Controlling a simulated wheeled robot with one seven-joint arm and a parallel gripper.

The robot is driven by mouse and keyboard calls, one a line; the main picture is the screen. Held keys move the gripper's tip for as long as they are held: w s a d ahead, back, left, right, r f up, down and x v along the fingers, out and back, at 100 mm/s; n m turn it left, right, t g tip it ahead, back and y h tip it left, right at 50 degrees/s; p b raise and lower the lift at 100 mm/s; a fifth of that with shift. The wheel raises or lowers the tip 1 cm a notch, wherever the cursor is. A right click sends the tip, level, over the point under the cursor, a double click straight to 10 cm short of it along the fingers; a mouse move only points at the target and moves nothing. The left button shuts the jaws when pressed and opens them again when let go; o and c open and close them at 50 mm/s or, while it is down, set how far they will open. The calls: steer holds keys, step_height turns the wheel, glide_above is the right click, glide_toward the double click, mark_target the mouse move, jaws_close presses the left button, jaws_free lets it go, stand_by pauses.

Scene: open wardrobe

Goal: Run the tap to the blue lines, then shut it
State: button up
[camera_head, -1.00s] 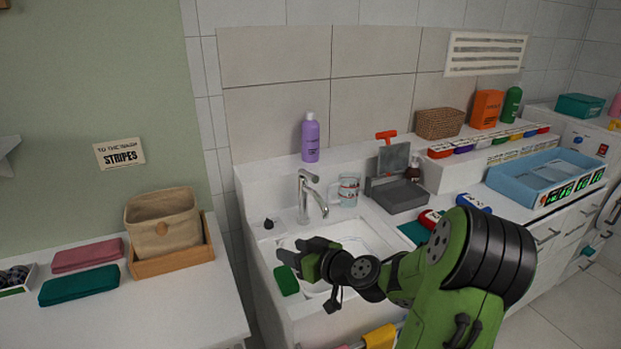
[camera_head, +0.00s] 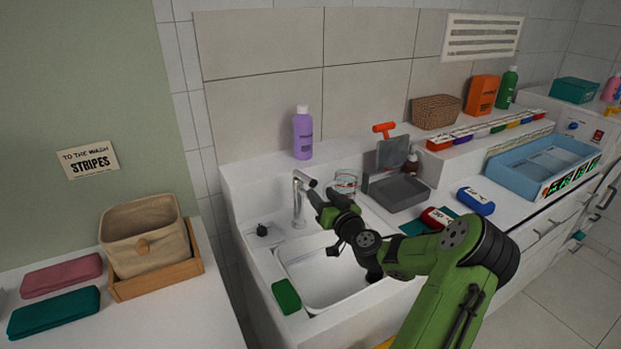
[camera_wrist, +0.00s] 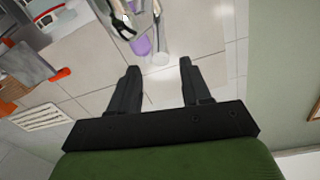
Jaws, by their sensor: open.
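The chrome tap (camera_head: 299,199) stands at the back of the white sink basin (camera_head: 318,299). The basin looks empty and I make out no blue lines on it. No water stream shows. My gripper (camera_head: 315,192) is at the tap's spout end and overlaps it, so I cannot tell if they touch. In the wrist view my gripper (camera_wrist: 158,72) has its two dark fingers apart with nothing between them. A pale upright shape beyond the fingertips looks like the tap (camera_wrist: 160,45), beside the purple bottle (camera_wrist: 140,44).
The purple bottle (camera_head: 303,135) stands on the ledge behind the tap. A glass mug (camera_head: 346,182) is right of it, close to my gripper. A grey tray (camera_head: 397,194) stands further right. A black plug (camera_head: 262,230) and green sponge (camera_head: 286,297) lie at the sink's left.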

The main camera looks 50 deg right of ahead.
mark_target(311, 183)
steer(key=p+x, duration=0.1)
steer(key=x, duration=0.6)
steer(key=shift+w, duration=0.2)
steer(key=shift+c, duration=0.2)
steer(key=shift+f, duration=0.1)
jaws_close()
